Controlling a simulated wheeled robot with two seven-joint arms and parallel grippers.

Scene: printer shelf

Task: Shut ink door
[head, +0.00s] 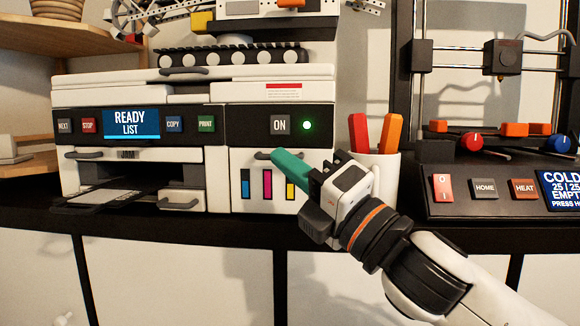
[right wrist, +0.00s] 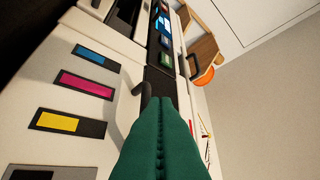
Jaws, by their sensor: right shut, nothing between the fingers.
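The printer's ink door (head: 240,165) is the white panel under the ON button, with cyan, magenta and yellow ink windows. It looks upright and flush or nearly flush with the printer front; a small gap cannot be ruled out. Its dark handle (head: 262,155) is at the top edge. My right gripper (head: 277,157) has its green fingers shut and empty, with the tips at the upper part of the door beside the handle. In the right wrist view the fingertips (right wrist: 162,101) are close to the handle (right wrist: 139,98); contact cannot be told. My left gripper is not in view.
The printer's paper tray (head: 95,192) sticks out at the left. A white cup (head: 385,172) with red and orange items stands right behind my gripper. A 3D printer (head: 500,190) is farther right. The shelf's dark edge (head: 180,222) runs below the printer.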

